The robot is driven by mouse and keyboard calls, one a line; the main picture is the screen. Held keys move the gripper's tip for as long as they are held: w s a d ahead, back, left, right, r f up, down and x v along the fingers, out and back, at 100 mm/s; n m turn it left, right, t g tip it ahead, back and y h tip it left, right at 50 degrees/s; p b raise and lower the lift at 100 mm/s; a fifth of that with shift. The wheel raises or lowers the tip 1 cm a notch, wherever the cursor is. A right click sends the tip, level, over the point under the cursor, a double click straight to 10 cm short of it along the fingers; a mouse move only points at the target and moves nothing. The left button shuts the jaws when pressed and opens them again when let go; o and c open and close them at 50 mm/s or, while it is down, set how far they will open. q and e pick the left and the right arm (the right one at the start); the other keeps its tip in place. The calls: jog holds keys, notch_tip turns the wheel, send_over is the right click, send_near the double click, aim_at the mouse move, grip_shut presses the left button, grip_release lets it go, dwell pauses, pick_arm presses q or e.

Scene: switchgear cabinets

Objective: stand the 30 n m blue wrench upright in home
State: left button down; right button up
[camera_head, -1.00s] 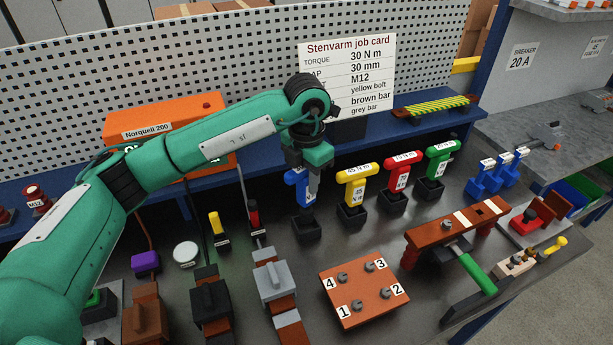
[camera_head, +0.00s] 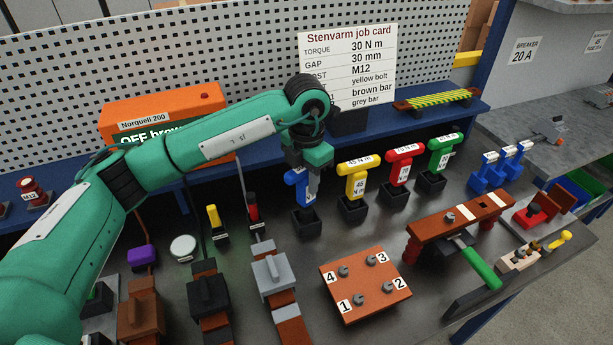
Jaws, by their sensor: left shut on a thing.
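The blue wrench (camera_head: 303,193) stands upright at the left end of the row of T-shaped wrenches. Its lower end is at a black socket block (camera_head: 306,221), and it appears to sit in it. My left gripper (camera_head: 313,177) points down from above and is shut on the blue wrench near its handle, hiding part of the handle and label. My right gripper is not in view.
Yellow (camera_head: 354,181), red (camera_head: 400,166) and green (camera_head: 440,152) wrenches stand in black blocks to the right. A brown plate (camera_head: 364,284) with numbered bolts lies in front. Behind stand an orange box (camera_head: 170,112) and a job card (camera_head: 347,63).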

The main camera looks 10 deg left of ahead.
pick_arm(q)
jog(key=shift+f+b, duration=1.2)
jog(key=shift+f, duration=0.25)
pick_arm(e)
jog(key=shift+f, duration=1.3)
pick_arm(q)
jog(key=c, duration=1)
grip_release()
jog(key=shift+o, duration=0.2)
notch_tip(320, 180, up, 12)
jog(key=shift+r+b, duration=0.15)
jog(key=shift+b, duration=1.05)
jog(key=shift+r, duration=0.75)
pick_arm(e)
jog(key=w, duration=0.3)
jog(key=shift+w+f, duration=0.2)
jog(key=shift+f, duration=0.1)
